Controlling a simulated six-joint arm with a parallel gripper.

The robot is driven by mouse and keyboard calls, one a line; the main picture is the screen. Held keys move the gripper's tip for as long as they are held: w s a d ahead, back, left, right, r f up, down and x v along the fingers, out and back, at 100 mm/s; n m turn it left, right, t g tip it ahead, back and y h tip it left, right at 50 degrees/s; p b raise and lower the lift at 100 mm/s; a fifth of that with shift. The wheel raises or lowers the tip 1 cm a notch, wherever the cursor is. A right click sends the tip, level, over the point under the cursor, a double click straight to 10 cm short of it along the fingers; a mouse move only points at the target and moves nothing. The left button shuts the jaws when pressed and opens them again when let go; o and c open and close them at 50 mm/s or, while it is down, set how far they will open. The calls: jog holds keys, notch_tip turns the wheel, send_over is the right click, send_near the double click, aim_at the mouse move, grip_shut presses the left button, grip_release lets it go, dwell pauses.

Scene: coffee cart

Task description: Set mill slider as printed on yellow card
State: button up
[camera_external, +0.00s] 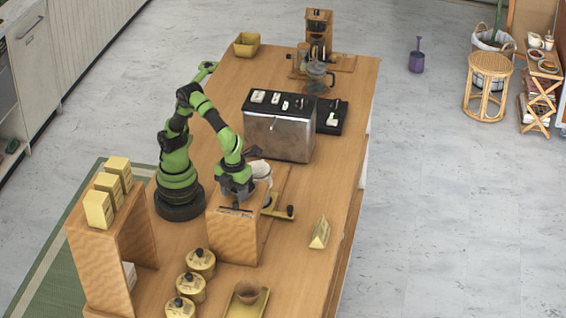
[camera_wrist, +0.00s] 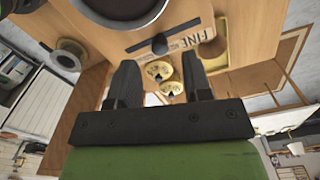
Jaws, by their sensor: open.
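The mill (camera_external: 232,238) is a wooden box near the front middle of the table, beneath my gripper (camera_external: 237,203). In the wrist view its wooden face carries a pale strip with the printed word FINE (camera_wrist: 190,40). A dark slider knob (camera_wrist: 160,44) sits on that face beside the strip; the strip's other end is hidden. My gripper (camera_wrist: 160,80) is open, its two dark fingers apart with the knob in view beyond the gap; I cannot tell any contact. The yellow card (camera_external: 319,233) stands folded like a tent right of the mill. Its print is too small to read.
Several yellow canisters (camera_external: 190,287) stand in front of the mill. A yellow tray (camera_external: 238,304) with a brown bowl is at the front edge. A wooden shelf (camera_external: 105,250) with yellow boxes stands left. A steel machine (camera_external: 280,136) stands behind. The table around the card is clear.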

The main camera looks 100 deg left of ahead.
aim_at(236, 203)
jog(key=shift+f, duration=2)
jog(key=shift+w, duration=0.1)
grip_shut()
